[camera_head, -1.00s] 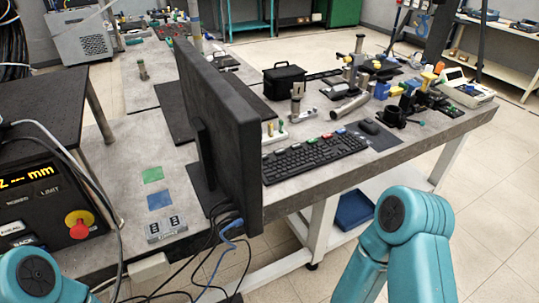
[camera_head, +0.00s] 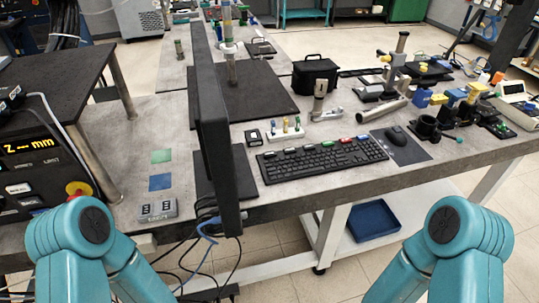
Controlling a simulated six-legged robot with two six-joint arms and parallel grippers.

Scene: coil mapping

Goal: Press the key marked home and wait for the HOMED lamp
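A black control box (camera_head: 35,165) stands at the left edge of the head view, partly cut off. It has an amber display reading "Z --- mm" (camera_head: 28,147) and a red knob on a yellow base (camera_head: 78,190). Small labels sit below the display, too small to read now. I cannot make out a key marked home or a lit HOMED lamp. My two teal arms show at the bottom left and bottom right, in front of the bench. Neither gripper is in view.
A monitor (camera_head: 212,130) stands edge-on on the grey bench, with a black keyboard (camera_head: 320,160) and mouse to its right. Green and blue squares (camera_head: 160,182) and a small grey switch block (camera_head: 158,210) lie left of it. Cables hang below the bench's front edge.

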